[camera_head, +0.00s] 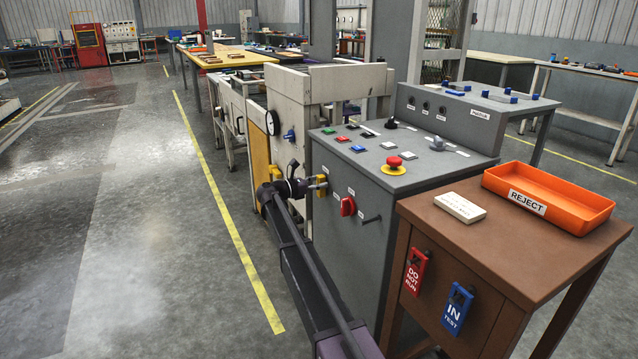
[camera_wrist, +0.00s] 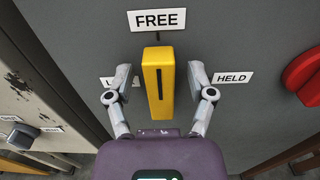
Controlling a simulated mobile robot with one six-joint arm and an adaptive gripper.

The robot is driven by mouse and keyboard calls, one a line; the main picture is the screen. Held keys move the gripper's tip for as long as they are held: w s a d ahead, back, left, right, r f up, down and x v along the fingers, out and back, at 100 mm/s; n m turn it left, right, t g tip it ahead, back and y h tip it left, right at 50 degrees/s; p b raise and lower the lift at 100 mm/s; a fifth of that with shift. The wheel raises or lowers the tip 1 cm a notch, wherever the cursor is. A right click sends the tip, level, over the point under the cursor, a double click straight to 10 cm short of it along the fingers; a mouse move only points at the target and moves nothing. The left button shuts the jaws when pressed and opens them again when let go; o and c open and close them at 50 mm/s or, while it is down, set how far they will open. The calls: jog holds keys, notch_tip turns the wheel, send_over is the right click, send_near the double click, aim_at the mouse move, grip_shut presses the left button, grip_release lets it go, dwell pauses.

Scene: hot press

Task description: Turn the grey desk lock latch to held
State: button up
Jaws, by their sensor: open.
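The yellow desk lock latch (camera_wrist: 152,98) stands upright on the grey desk front in the wrist view, its dark slot line pointing up to the FREE label (camera_wrist: 158,20). The HELD label (camera_wrist: 232,78) is to its right. A left label (camera_wrist: 106,82) is mostly hidden by a finger; only an L shows. My gripper (camera_wrist: 160,74) is open, with one finger on each side of the latch; I cannot tell whether they touch it. In the head view the latch (camera_head: 322,184) shows small on the grey desk (camera_head: 375,195), with my gripper (camera_head: 313,186) at it.
A red knob (camera_wrist: 303,76) is right of the latch, with a dark lever (camera_head: 371,219) farther right. A red emergency button (camera_head: 394,162) is on the desk top. The press (camera_head: 300,95) stands left. A brown table (camera_head: 500,230) with an orange REJECT tray (camera_head: 575,205) is right.

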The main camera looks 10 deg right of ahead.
aim_at(329, 189)
grip_shut()
jog(key=shift+s+m, duration=0.1)
jog(key=shift+m, duration=0.3)
jog(key=m, duration=0.3)
jog(key=shift+s+d+f, duration=0.1)
jog(key=shift+s+d, duration=0.1)
jog(key=shift+s, duration=0.15)
jog(key=m, duration=0.3)
jog(key=s+f+m+b, duration=0.1)
jog(key=m, duration=0.5)
jog(key=shift+s+d+f+b, duration=0.15)
jog(key=shift+f+b, duration=0.05)
jog(key=shift+b, duration=0.1)
jog(key=m, duration=0.2)
jog(key=f+m+b, duration=0.1)
jog(key=m, duration=0.2)
jog(key=shift+s, duration=0.1)
